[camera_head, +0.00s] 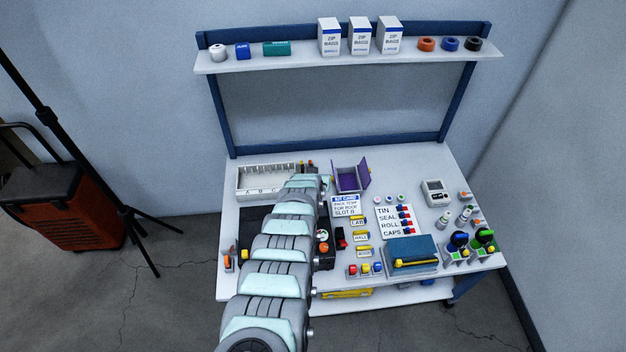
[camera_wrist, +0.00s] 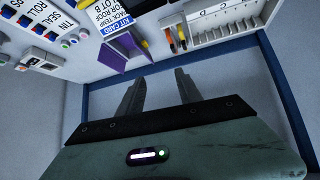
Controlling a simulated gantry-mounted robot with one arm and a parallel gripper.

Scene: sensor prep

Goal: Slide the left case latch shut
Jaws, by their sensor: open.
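A grey case with a blue lid (camera_head: 411,247) sits at the front right of the bench in the head view. A yellow strip with small yellow ends (camera_head: 415,262) runs along its front. The left latch is too small to make out for sure, and I cannot tell its position. My gripper (camera_wrist: 158,92) shows in the wrist view with its two dark fingers apart and nothing between them. In the head view my arm reaches over the left half of the bench, and the gripper is hidden at its far end. The case does not show clearly in the wrist view.
A purple open box (camera_head: 350,177) and a white divided tray (camera_head: 262,181) stand at the back. A kit card (camera_head: 345,205), a label sheet (camera_head: 396,222) and several small coloured parts fill the middle. Bottles (camera_head: 465,214) and a grey device (camera_head: 436,193) stand right. A shelf (camera_head: 350,61) spans above.

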